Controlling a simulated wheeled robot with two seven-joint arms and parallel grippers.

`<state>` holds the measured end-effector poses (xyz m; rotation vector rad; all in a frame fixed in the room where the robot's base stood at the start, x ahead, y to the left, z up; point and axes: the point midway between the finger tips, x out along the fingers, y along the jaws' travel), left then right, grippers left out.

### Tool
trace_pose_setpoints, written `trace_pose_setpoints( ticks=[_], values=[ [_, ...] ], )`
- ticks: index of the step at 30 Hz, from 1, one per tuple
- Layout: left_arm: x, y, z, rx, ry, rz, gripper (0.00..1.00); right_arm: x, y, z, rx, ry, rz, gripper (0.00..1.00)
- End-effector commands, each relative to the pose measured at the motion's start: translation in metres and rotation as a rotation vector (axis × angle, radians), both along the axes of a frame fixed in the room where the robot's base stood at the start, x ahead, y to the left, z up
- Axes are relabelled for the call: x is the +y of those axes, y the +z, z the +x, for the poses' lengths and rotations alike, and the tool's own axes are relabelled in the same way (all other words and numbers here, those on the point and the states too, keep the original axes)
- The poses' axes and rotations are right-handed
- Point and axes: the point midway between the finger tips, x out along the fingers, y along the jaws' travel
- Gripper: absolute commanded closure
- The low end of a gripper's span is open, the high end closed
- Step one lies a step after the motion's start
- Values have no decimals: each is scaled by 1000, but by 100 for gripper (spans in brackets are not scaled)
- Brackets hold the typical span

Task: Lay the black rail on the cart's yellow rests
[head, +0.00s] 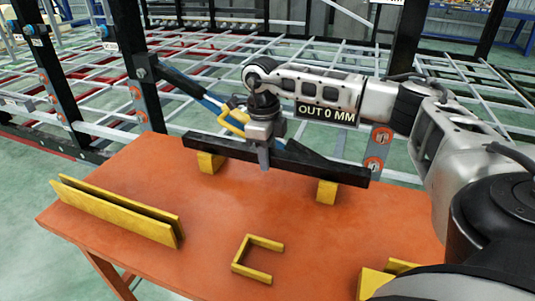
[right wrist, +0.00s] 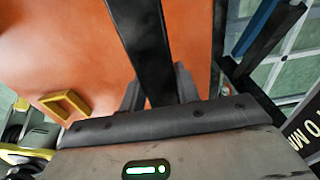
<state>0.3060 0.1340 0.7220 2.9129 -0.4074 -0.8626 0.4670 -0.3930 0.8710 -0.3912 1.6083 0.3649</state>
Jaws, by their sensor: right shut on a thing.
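The black rail (head: 320,167) lies level across two yellow blocks (head: 210,162) (head: 327,191) on the orange cart top (head: 200,245). It appears to touch both blocks, but I cannot tell for certain whether a thin gap is left. My right gripper (head: 264,158) comes down from above and is shut on the rail near its middle. In the right wrist view the rail (right wrist: 145,45) runs between the two fingers of the gripper (right wrist: 158,90). My left gripper is not in view.
A long yellow channel (head: 115,210) lies at the cart's left, a yellow U-shaped bracket (head: 258,258) near the front middle, and another yellow piece (head: 372,283) at bottom right. A grey lattice frame with black posts (head: 135,60) stands close behind. The orange top between them is clear.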

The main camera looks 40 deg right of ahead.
Motion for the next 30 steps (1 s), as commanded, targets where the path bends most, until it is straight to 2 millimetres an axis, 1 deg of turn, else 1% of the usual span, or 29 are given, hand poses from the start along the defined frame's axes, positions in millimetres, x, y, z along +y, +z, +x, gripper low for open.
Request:
trace_pose_setpoints(
  ticks=[10, 11, 12, 13, 20, 23, 26, 29, 30],
  values=[
    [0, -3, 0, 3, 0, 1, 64, 0, -1, 1, -4, 0, 0, 100],
    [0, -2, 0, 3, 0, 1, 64, 0, -2, 0, -1, 0, 0, 60],
    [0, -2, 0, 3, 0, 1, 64, 0, -2, 0, -1, 0, 0, 49],
    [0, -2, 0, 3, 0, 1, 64, 0, -2, 0, 0, 0, -1, 47],
    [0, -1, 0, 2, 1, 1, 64, 0, -2, 0, 0, 0, -1, 47],
    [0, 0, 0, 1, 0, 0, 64, 0, 2, 1, -2, 0, 0, 47],
    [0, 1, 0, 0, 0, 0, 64, 1, 13, 2, -4, 0, 0, 47],
    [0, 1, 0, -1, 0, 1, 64, 1, 32, 4, -6, 0, 0, 47],
    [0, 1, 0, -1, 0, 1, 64, 2, 41, 4, -7, 0, 0, 47]
  ],
)
